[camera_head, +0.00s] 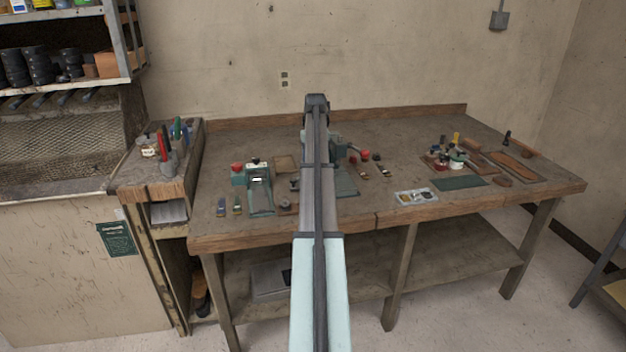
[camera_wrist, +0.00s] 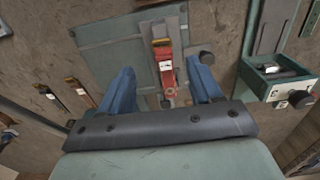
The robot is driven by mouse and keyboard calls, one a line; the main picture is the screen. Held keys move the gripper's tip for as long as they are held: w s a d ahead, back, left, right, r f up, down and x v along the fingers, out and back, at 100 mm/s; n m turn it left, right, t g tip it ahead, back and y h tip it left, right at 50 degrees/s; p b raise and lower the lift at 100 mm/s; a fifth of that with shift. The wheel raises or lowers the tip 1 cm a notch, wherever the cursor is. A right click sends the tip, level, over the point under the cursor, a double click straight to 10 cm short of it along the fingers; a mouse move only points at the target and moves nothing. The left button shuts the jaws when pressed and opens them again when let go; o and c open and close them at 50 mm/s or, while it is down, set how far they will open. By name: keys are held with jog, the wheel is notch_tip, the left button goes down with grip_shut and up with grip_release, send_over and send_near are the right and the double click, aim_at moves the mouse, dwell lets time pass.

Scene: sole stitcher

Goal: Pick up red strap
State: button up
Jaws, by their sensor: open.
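The red strap (camera_wrist: 165,66) shows in the wrist view, lying lengthwise on a grey metal strip over a green plate (camera_wrist: 110,52). It has a tan upper end and a pale mark near its middle. My gripper (camera_wrist: 161,68) is open, with one blue finger on each side of the strap and visible gaps between. I cannot tell how high the fingertips are above it. In the head view my arm hides the gripper and the strap; part of a green plate (camera_head: 346,186) shows beside the arm.
Two small straps (camera_wrist: 53,97) lie left of the plate in the wrist view. A green device with a dark knob (camera_wrist: 300,98) stands at right. On the workbench (camera_head: 410,222), a parts tray (camera_head: 416,197) and a dark green mat (camera_head: 460,183) lie to the right.

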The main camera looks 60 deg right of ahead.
jog(key=shift+w+f, duration=0.15)
jog(key=shift+f, duration=1.45)
jog(key=shift+w+f, duration=0.1)
jog(key=shift+f, duration=1.5)
jog(key=shift+r, duration=0.1)
grip_shut()
